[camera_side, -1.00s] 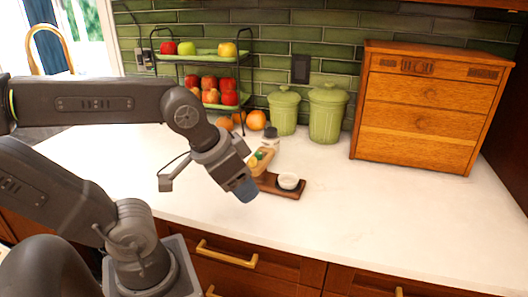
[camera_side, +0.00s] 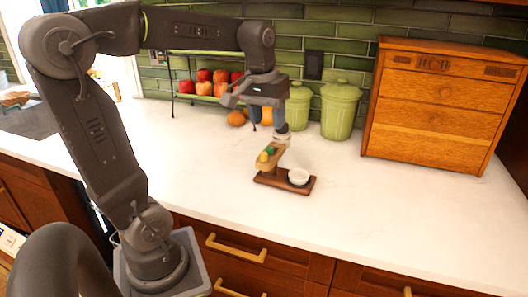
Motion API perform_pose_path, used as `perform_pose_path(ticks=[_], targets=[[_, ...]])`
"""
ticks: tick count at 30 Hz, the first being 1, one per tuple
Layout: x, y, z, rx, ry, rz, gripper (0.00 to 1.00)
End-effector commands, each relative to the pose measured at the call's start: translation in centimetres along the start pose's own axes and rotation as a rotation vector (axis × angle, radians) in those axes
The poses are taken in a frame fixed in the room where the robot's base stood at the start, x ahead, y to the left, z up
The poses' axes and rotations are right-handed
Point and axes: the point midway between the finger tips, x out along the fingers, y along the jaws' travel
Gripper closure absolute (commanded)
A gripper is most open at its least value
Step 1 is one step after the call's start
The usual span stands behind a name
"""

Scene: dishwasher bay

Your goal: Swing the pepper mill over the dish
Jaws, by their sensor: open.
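A dark wooden base (camera_side: 305,188) lies on the counter with a small white dish (camera_side: 298,176) on its right part. A light wooden arm (camera_side: 271,164) stands over the base's left part and points up and back, away from the dish. A small yellow and green piece (camera_side: 266,154) is on the arm. A pale jar-like piece, seemingly the pepper mill (camera_side: 283,138), is at the arm's far end. My gripper (camera_side: 268,122) points down just above and at the mill, open. One finger hides the mill's top, and I cannot tell whether it touches.
Two green lidded canisters (camera_side: 340,110) stand close behind on the right. A rack with apples (camera_side: 204,75) and loose oranges (camera_side: 236,118) are behind on the left. A wooden drawer box (camera_side: 440,105) stands at the right. The front counter (camera_side: 390,215) is clear.

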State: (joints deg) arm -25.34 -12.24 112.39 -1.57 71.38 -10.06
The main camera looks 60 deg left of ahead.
Motion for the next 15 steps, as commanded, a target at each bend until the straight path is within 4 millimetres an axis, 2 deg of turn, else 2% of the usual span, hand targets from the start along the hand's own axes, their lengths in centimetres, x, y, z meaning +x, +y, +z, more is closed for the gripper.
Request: perform_pose_path(ticks=[1,3,6,11,15], targets=[[0.2,-1.3,-1.9,-0.070,-0.036,-0.011,0.51],[0.3,-2.8,-3.6,-0.144,-0.073,-0.020,0.51],[0.5,-4.3,-5.2,-0.215,-0.111,-0.028,0.51],[0.9,-5.2,-6.0,-0.253,-0.132,-0.032,0.51],[2.4,-5.2,-5.7,-0.252,-0.134,-0.032,0.51]])
